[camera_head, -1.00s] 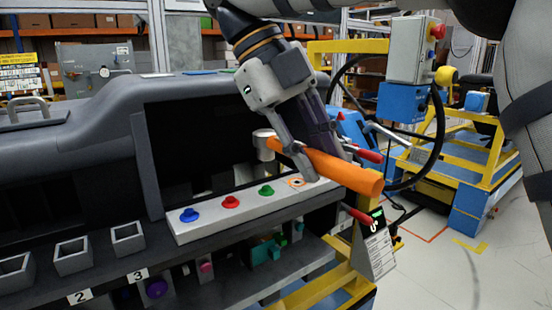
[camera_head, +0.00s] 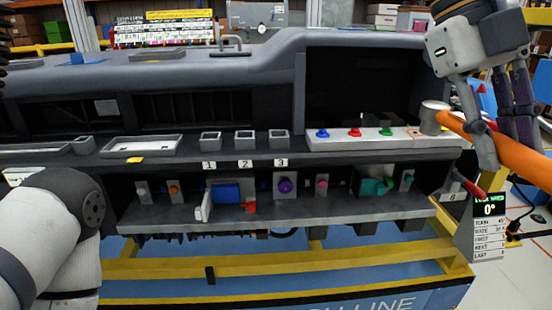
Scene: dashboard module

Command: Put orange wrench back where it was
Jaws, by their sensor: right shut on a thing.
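The orange wrench (camera_head: 508,152) has a thick orange handle and a silver cylindrical head (camera_head: 433,117). It is in the head view at the far right, with its handle cut off by the picture edge. My right gripper (camera_head: 494,135) is shut on the handle near the head. The head overlaps the right end of the light button strip (camera_head: 350,141); I cannot tell whether it touches. A small orange mark (camera_head: 413,132) on the strip shows just left of the head. Part of my left arm shows at lower left, but its gripper is not clearly visible.
The strip carries a blue button (camera_head: 322,133), a red button (camera_head: 355,132) and a green button (camera_head: 386,131). Square holders labelled 1, 2 and 3 (camera_head: 279,140) stand left of it. A lower shelf (camera_head: 270,217) holds several coloured parts. A display sign (camera_head: 489,215) stands at right.

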